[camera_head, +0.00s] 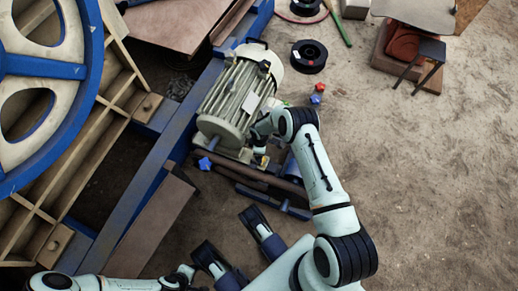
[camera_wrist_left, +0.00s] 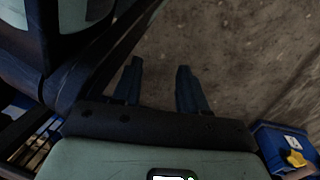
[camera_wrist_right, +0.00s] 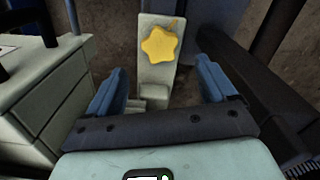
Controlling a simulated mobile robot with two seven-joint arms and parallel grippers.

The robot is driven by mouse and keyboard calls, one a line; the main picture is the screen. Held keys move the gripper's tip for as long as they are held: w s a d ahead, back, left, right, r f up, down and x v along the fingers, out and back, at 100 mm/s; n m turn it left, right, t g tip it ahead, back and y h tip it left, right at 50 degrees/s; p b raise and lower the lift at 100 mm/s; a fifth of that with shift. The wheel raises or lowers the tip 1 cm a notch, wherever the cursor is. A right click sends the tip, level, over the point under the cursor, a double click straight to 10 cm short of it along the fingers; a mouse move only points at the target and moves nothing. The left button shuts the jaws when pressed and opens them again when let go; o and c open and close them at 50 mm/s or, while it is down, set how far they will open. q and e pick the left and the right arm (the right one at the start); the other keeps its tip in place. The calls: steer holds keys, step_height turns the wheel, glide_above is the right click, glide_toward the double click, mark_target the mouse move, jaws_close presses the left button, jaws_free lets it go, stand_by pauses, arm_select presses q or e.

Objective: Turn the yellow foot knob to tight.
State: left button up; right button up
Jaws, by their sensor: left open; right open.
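The yellow star-shaped foot knob (camera_wrist_right: 160,45) sits on a cream foot bracket (camera_wrist_right: 154,78) in the right wrist view. My right gripper (camera_wrist_right: 159,68) is open, its blue fingers to either side and nearer the camera, with the knob appearing beyond and between the tips. I see no finger touching it. In the head view, my right arm reaches the near end of the grey ribbed motor (camera_head: 235,95) and mostly hides the knob there. My left gripper (camera_wrist_left: 160,68) is open and empty over bare ground in the left wrist view.
A blue star knob (camera_head: 205,163) lies left of the right gripper in the head view. A red knob (camera_head: 319,87), another blue one (camera_head: 315,99) and a black spool (camera_head: 309,56) are right of the motor. A large blue-rimmed wheel (camera_head: 97,60) stands left.

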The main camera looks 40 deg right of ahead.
step_height(320, 180, down, 7)
steer(key=shift+w+r+b, duration=0.1)
steer(key=shift+r+b, duration=0.1)
steer(key=shift+b, duration=0.85)
arm_select(q)
steer(key=s+f+g, duration=0.2)
steer(key=s+f, duration=0.1)
steer(key=s, duration=0.2)
steer(key=shift+s+a, duration=0.35)
arm_select(e)
steer(key=shift+f, duration=0.65)
steer(key=c, duration=1.1)
